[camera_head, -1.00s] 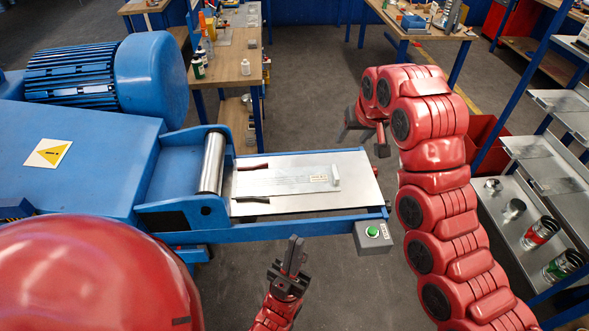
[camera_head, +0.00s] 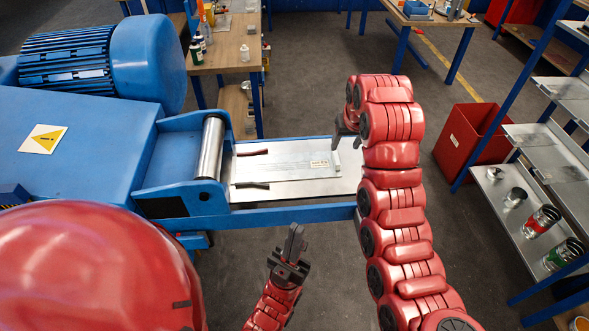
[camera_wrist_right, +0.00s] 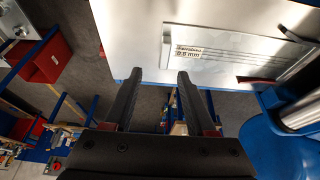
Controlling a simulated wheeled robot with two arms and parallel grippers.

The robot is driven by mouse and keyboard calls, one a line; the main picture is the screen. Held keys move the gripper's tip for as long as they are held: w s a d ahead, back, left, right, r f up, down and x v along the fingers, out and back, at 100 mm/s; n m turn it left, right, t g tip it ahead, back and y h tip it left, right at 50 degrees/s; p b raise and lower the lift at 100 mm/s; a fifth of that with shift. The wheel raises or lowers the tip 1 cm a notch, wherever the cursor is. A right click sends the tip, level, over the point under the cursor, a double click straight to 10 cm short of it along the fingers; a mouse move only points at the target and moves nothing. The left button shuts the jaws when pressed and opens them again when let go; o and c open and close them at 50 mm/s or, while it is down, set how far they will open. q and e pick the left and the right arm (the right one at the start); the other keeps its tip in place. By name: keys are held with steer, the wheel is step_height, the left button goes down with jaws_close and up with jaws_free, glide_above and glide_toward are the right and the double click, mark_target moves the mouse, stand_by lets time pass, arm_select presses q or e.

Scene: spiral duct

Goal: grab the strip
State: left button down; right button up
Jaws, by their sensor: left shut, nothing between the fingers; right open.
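The strip (camera_head: 285,167) is a thin flat metal sheet with a small label, lying on the machine's pale feed table (camera_head: 290,190). The strip also shows in the right wrist view (camera_wrist_right: 235,43), beyond the fingers. My right gripper (camera_wrist_right: 157,80) is open and empty, at the table's edge and apart from the strip. In the head view it is partly hidden by its own arm. My left gripper (camera_head: 295,232) is shut and empty, in front of the table's near blue rail.
The blue machine with a steel roller (camera_head: 209,148) stands left of the table. Two dark guides (camera_head: 252,185) lie beside the strip. A red bin (camera_head: 465,140) and metal shelves (camera_head: 530,200) stand at the right. The floor in front is clear.

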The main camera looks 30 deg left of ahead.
mark_target(337, 157)
steer(key=x, duration=0.2)
steer(key=shift+w+a+f, duration=0.1)
steer(key=shift+f, duration=0.15)
steer(key=p+x, duration=0.4)
steer(key=shift+s+a+f, duration=0.2)
steer(key=shift+a, duration=0.15)
steer(key=shift+w+a+f+p, duration=0.1)
steer(key=shift+w+f+p, duration=0.1)
steer(key=shift+f+p, duration=0.25)
jaws_close()
stand_by(0.6)
